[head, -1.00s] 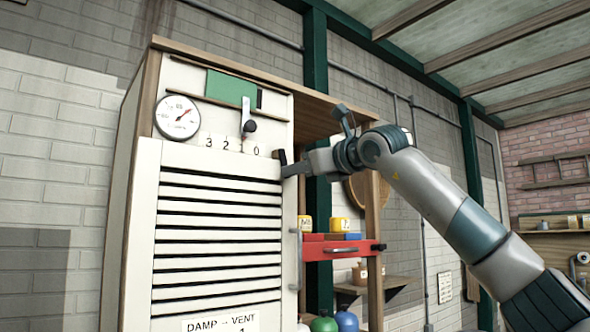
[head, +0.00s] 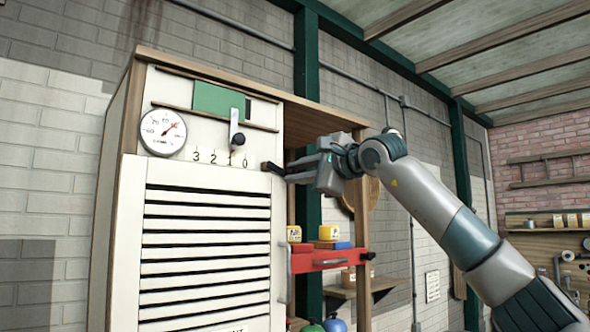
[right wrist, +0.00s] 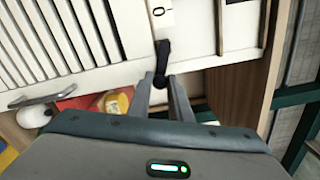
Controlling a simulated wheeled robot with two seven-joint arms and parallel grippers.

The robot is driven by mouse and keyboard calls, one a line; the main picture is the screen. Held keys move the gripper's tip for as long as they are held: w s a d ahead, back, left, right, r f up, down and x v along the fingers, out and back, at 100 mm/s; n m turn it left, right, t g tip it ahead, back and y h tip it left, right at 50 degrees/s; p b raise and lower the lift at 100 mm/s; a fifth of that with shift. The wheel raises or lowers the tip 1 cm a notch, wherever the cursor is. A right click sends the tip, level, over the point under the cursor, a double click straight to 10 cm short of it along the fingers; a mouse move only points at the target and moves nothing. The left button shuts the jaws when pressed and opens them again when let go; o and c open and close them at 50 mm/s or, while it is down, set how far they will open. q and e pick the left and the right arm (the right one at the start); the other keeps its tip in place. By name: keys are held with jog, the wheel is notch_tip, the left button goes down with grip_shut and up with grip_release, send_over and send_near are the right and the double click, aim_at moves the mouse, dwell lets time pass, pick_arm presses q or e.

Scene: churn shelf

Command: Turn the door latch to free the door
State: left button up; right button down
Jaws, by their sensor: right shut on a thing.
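The black door latch (head: 270,167) sits at the top right corner of the white louvred door (head: 208,180). In the head view it lies nearly level, pointing left and slightly up. My right gripper (head: 288,177) is at the latch's right end, with its fingers shut on it. In the right wrist view the latch (right wrist: 162,58) runs from the panel edge to between the fingertips of my right gripper (right wrist: 161,82). The fingers partly hide its near end. My left gripper is not in view.
Above the door are a round gauge (head: 163,132), a number scale and a lever with a black knob (head: 238,140). The door has a metal handle (right wrist: 45,97).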

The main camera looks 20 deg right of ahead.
jog(key=n, duration=0.1)
jog(key=r+n+p, duration=0.1)
jog(key=n+p, duration=0.1)
jog(key=n, duration=0.1)
jog(key=shift+d+r, duration=0.15)
jog(key=shift+r, duration=0.15)
jog(key=c, duration=1.6)
grip_release()
jog(key=shift+c, duration=0.2)
jog(key=shift+s, duration=0.1)
jog(key=b+v, duration=0.8)
jog(key=v, duration=0.9)
jog(key=shift+b, duration=0.35)
